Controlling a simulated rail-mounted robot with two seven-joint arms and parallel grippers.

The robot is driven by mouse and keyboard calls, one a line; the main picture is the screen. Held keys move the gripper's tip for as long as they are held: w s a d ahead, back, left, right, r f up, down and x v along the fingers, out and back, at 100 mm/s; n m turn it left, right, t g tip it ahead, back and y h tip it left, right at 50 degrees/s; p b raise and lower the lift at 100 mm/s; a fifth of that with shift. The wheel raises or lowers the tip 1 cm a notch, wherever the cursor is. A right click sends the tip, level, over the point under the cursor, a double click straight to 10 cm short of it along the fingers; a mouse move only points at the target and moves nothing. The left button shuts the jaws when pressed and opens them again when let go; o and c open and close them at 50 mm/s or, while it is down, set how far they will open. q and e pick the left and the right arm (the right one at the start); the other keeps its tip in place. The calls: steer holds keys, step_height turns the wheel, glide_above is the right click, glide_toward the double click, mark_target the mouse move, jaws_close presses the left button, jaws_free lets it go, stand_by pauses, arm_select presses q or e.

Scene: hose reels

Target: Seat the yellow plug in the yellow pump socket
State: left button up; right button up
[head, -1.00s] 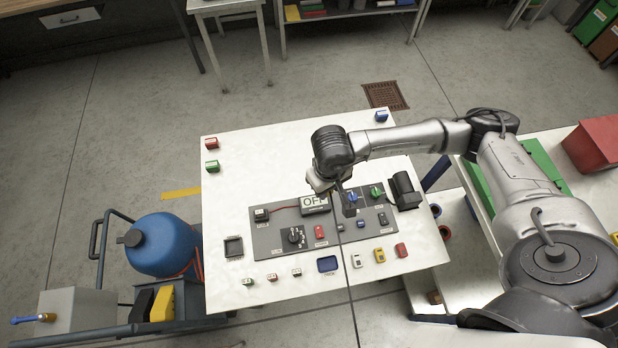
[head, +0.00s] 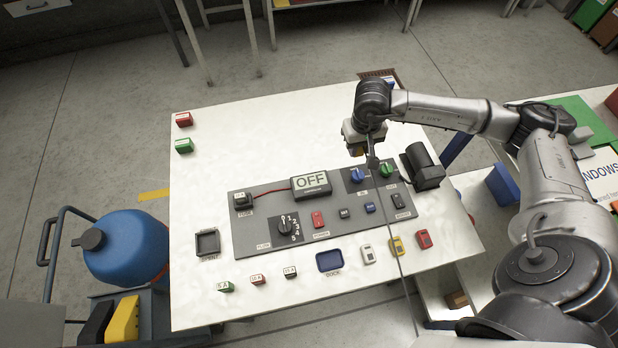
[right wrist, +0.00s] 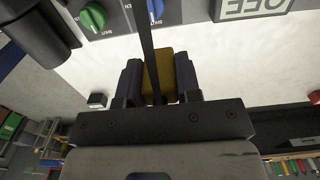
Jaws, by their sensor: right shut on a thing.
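My right gripper (head: 356,149) is above the far part of the white table, beyond the control panel (head: 270,241). In the right wrist view its two dark fingers (right wrist: 158,60) are shut on a yellow block (right wrist: 160,73), which looks like the yellow plug. A dark rod or cable crosses in front of the block, and its far end is hidden. A small yellow item (head: 397,245) lies at the table's near side, between a white and a red one. I cannot make out a yellow pump socket. My left gripper is not in view.
The panel carries an OFF display (head: 310,183), a blue knob (head: 357,175), a green knob (head: 386,170) and a selector dial. A black cylinder (head: 425,166) stands at its right. A blue tank (head: 125,246) is left of the table. The table's far left is mostly clear.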

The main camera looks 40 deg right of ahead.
glide_above(316, 163)
step_height(316, 163, down, 7)
steer(key=shift+f+b, duration=0.1)
steer(key=shift+b, duration=0.2)
steer(key=shift+f, duration=2)
steer(key=shift+f+b, duration=0.1)
steer(key=shift+b, duration=0.2)
steer(key=o, duration=0.6)
steer(key=shift+w, duration=0.1)
steer(key=shift+o, duration=0.6)
steer(key=shift+w, duration=0.1)
steer(key=shift+o, duration=1)
step_height(316, 163, up, 11)
steer(key=p, duration=0.1)
steer(key=shift+o, duration=0.4)
steer(key=shift+r, duration=0.65)
